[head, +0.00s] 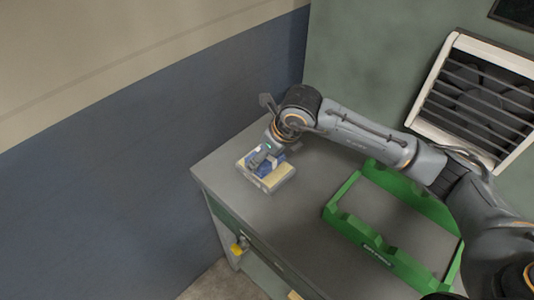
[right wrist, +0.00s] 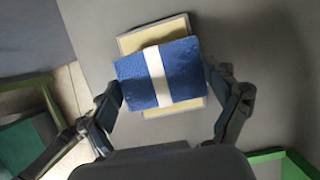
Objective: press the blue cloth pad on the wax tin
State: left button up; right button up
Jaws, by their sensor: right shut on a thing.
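The blue cloth pad (right wrist: 185,70) has a white band across its middle and sits between the fingers of my right gripper (right wrist: 163,82), which is shut on its two sides. The wax tin (right wrist: 150,36) is a shallow rectangle with pale yellow wax, directly behind the pad in the right wrist view. In the head view the tin (head: 272,183) rests near the bench's left corner. My right gripper (head: 267,158) points down over it, with a bit of the pad (head: 278,160) showing. Whether pad and wax touch cannot be told. My left gripper is out of view.
A green frame (head: 365,232) with notched walls lies on the grey bench (head: 305,205), right of the tin. Bare bench lies between them. A blue and beige wall (head: 150,130) stands to the left. A slatted vent (head: 480,100) is on the back wall.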

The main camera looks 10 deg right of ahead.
jog(key=shift+f+b, duration=0.5)
dwell(0.6)
jog(key=shift+s+f+b, duration=0.1)
jog(key=shift+b, duration=0.2)
dwell(1.6)
jog(key=shift+r+p, duration=0.5)
jog(key=shift+r, duration=0.45)
jog(key=shift+r+p, duration=1.1)
jog(key=shift+r, duration=1.6)
jog(key=shift+f, duration=0.1)
